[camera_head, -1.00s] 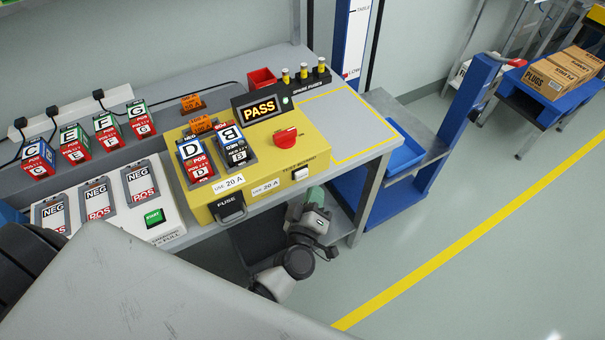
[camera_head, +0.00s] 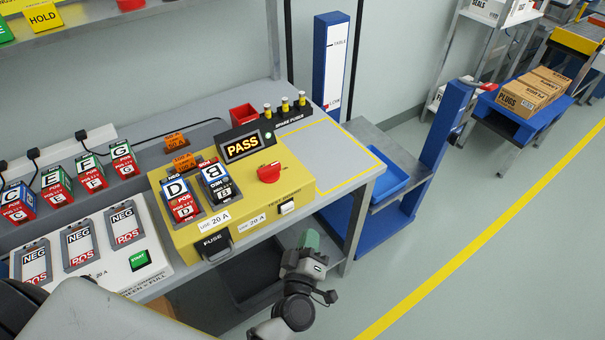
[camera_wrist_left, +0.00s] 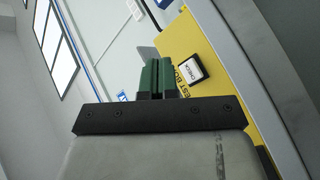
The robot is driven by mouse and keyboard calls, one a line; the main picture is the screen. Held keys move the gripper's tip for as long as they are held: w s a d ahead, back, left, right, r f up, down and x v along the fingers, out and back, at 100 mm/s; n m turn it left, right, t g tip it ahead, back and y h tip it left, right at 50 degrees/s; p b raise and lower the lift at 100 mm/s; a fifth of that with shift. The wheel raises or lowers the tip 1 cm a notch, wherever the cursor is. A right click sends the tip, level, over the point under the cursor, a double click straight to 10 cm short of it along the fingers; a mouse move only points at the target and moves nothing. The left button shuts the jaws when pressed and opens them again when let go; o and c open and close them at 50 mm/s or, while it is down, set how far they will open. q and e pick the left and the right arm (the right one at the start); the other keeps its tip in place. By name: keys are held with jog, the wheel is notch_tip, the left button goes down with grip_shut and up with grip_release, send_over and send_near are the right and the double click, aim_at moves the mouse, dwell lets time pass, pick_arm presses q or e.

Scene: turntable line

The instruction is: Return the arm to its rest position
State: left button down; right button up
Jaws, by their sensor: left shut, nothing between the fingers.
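My left gripper (camera_head: 310,239) has green fingers and is in front of the bench's front edge, to the lower right of the white button on the yellow test board (camera_head: 310,187). In the left wrist view its green fingers (camera_wrist_left: 156,68) are together with nothing between them. The white check button (camera_wrist_left: 190,68) is just right of the fingers there, apart from them. The gripper touches nothing that I can see. My right gripper is not in view.
The display (camera_head: 243,146) reads PASS. Blocks D (camera_head: 184,200) and B (camera_head: 220,183) sit in the yellow board. A white charger (camera_head: 100,255) is to the left. A blue tray (camera_head: 382,176) stands on a grey side shelf. The floor at right is open.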

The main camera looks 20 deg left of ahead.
pick_arm(q)
jog(key=shift+f, duration=0.1)
jog(key=s+f+m+g+h, duration=0.1)
jog(key=s+f+m+g, duration=0.25)
jog(key=f, duration=0.55)
jog(key=s+a+f+m+g+h, duration=0.1)
jog(key=s+f+m+g+h, duration=0.15)
jog(key=s+f, duration=0.4)
jog(key=s+f+m+g+h, duration=0.1)
jog(key=s+f+m+g, duration=0.15)
jog(key=f, duration=0.85)
jog(key=s+a+f+m+g, duration=0.1)
jog(key=s+a+f+g, duration=0.2)
jog(key=s, duration=0.5)
jog(key=s+a+f+m+g+y, duration=0.1)
jog(key=s+a+f+m+g, duration=0.1)
jog(key=s+f, duration=0.4)
jog(key=s+a+f+m+g+y, duration=0.1)
jog(key=s+a+f+g, duration=0.3)
jog(key=s, duration=0.6)
jog(key=shift+a+f+m, duration=0.35)
jog(key=shift+a+m, duration=0.1)
jog(key=shift+a, duration=0.5)
jog(key=shift+y, duration=0.25)
